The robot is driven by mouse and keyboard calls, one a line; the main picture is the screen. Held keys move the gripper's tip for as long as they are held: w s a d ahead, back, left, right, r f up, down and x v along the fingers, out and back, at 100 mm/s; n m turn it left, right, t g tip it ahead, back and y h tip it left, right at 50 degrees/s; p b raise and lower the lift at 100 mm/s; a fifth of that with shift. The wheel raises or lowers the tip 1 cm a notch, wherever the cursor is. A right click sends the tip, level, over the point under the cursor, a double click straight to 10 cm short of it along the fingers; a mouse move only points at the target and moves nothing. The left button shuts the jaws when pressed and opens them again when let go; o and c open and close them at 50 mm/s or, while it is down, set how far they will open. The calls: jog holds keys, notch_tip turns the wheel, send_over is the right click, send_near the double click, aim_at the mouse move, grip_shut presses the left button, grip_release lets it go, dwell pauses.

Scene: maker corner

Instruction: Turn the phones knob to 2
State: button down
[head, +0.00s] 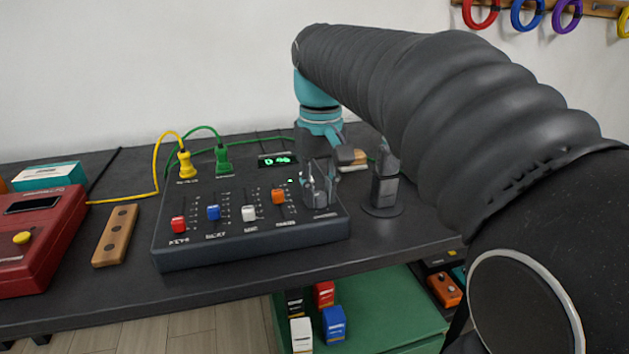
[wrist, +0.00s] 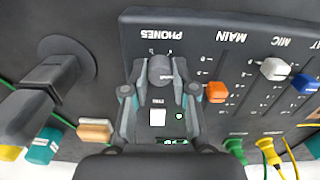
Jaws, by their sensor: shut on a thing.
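The phones knob (wrist: 160,69) is a dark grey round knob under the PHONES label on the black mixer (wrist: 190,28). In the wrist view my gripper (wrist: 160,66) has one finger on each side of the knob, shut on it. I cannot read which number the knob points to. In the head view my gripper (head: 318,192) stands over the right end of the mixer (head: 255,252) and hides the knob. A small white square button (wrist: 157,118) and a lit green display (head: 277,160) sit near the knob.
An orange MAIN slider (wrist: 216,91) lies close beside my gripper; white, blue and red sliders are further along. A dark upright device (head: 384,190) on a round base stands right of the mixer. Yellow (head: 184,165) and green (head: 222,158) plugs rise at the back.

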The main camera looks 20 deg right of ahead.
aim_at(320, 194)
jog(key=shift+m, duration=0.5)
jog(key=c, duration=0.9)
grip_release()
notch_tip(320, 194, up, 12)
jog(key=shift+f, duration=0.1)
